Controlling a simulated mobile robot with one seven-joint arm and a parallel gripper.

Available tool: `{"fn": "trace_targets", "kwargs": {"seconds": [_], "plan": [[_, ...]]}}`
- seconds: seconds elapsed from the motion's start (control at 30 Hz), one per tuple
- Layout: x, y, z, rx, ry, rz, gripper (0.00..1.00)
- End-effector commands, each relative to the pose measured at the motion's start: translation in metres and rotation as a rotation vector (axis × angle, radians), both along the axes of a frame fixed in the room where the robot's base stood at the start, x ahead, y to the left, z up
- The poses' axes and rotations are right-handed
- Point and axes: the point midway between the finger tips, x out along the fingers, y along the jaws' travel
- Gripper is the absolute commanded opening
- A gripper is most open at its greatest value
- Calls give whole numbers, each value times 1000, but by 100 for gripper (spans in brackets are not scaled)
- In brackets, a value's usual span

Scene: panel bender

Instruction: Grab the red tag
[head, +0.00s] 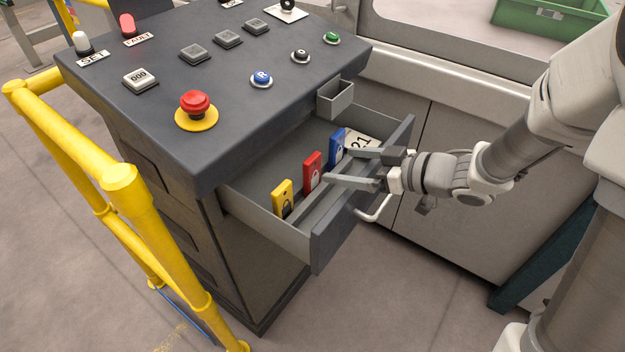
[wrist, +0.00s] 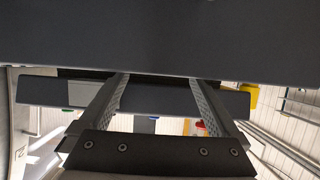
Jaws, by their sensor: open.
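The red tag (head: 313,172) stands upright in the open drawer (head: 262,222), between a yellow tag (head: 283,199) and a blue tag (head: 337,146). Each tag bears a padlock mark. My gripper (head: 341,165) is open and reaches over the drawer front from the right. Its nearer finger ends just right of the red tag, and its farther finger ends close to the blue tag. Nothing is seen between the fingers. The wrist view shows both fingers (wrist: 159,82) apart, with a small red patch near the right finger; I cannot tell what it is.
The console top (head: 225,80) overhangs the drawer's back, with a red emergency button (head: 195,103) on it. A numbered card (head: 362,142) and a small grey bin (head: 335,98) are at the drawer's far end. Yellow railing (head: 120,185) stands at left.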

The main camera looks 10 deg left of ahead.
Motion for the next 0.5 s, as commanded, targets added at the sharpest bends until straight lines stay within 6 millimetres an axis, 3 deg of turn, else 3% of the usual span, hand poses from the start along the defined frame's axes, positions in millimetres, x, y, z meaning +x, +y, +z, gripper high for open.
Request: {"fn": "trace_targets", "kwargs": {"seconds": [0.1, 0.33, 0.5], "plan": [[6, 15, -8, 0, 0, 2, 98], [11, 29, -13, -1, -2, 1, 98], [19, 53, -22, -1, -2, 3, 98]]}}
